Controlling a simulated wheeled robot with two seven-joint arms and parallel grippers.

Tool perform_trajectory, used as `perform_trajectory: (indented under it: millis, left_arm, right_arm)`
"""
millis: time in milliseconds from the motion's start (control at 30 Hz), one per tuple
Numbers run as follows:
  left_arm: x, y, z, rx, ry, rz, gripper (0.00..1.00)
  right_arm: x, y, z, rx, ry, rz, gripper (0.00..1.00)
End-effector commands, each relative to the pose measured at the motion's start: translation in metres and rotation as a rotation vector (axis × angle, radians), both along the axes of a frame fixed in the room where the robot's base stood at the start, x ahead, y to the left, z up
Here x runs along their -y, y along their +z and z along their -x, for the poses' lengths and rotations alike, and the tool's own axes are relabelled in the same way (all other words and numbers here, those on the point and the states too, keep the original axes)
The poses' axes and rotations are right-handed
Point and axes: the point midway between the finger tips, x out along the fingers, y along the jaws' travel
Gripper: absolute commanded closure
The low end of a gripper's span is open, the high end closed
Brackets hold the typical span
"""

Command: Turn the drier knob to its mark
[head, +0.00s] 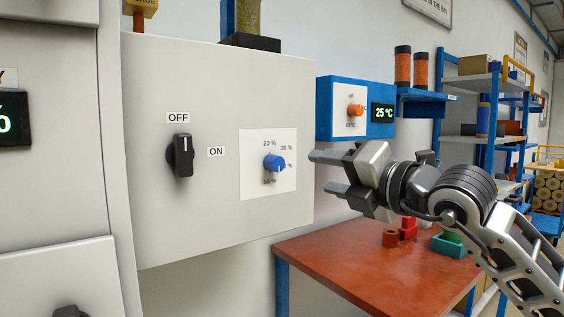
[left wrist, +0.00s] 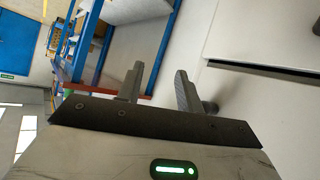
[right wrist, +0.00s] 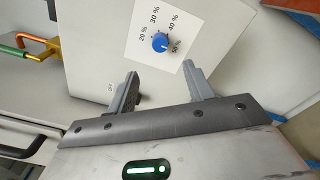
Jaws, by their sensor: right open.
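A blue knob (head: 274,162) sits on a white plate with a percent scale (head: 251,178), on the front of a pale cabinet. No drier label is readable, and the exact pointer direction is hard to tell. My right gripper (head: 325,172) is open and empty, right of the knob and apart from it. My left gripper (left wrist: 158,70) is open and empty in its wrist view, away from the knobs.
A black OFF/ON switch (head: 183,156) is left of the blue knob. A blue box (head: 325,108) with an orange knob (head: 355,110) and a 25 °C display (head: 383,113) is on the wall behind. A red-brown table (head: 345,262) stands below right, with small coloured parts.

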Motion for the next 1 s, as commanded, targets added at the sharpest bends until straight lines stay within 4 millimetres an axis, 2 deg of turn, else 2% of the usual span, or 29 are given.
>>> perform_trajectory:
  millis: [300, 500, 700, 1000]
  left_arm:
    - [-0.003, 0.007, 0.004, -0.023, -0.005, -0.037, 0.64]
    - [-0.006, 0.013, 0.0, -0.018, -0.011, -0.06, 0.64]
    - [-0.007, 0.011, 0.002, -0.026, -0.016, -0.076, 0.64]
    - [-0.008, 0.008, 0.003, -0.033, -0.019, -0.081, 0.64]
  right_arm:
    - [-0.046, 0.004, -0.055, -0.001, 0.002, 0.001, 0.48]
    - [-0.067, 0.003, -0.082, 0.0, 0.002, 0.001, 0.48]
    - [-0.077, 0.001, -0.095, 0.001, 0.003, 0.0, 0.48]
    - [-0.078, 0.0, -0.097, 0.002, 0.003, 0.0, 0.48]
